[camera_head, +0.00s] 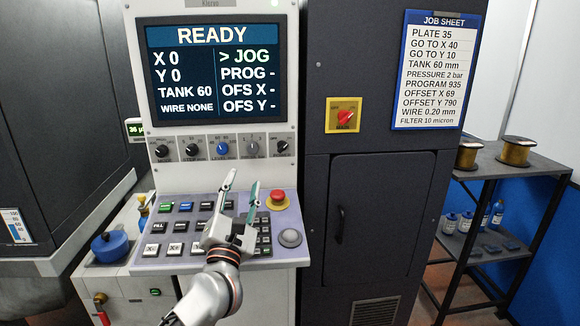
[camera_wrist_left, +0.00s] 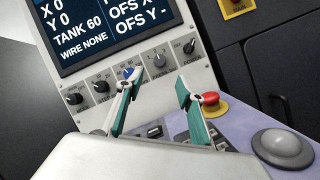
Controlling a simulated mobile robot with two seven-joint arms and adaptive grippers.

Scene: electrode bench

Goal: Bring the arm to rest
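My left gripper (camera_head: 241,187) is in front of the machine's control console, its arm coming up from the bottom of the head view. Its two fingers are spread apart with nothing between them, over the button panel (camera_head: 182,258). The fingers also show apart in the left wrist view (camera_wrist_left: 155,88), below the row of knobs. The gripper hides some of the buttons. My right gripper is not in either view.
The screen (camera_head: 213,68) reads READY. A red emergency button (camera_head: 278,197) and a grey ball (camera_head: 290,238) are close right of the gripper. A dark cabinet (camera_head: 385,200) stands to the right, then a shelf (camera_head: 500,166) with spools. A blue cap (camera_head: 110,245) is at left.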

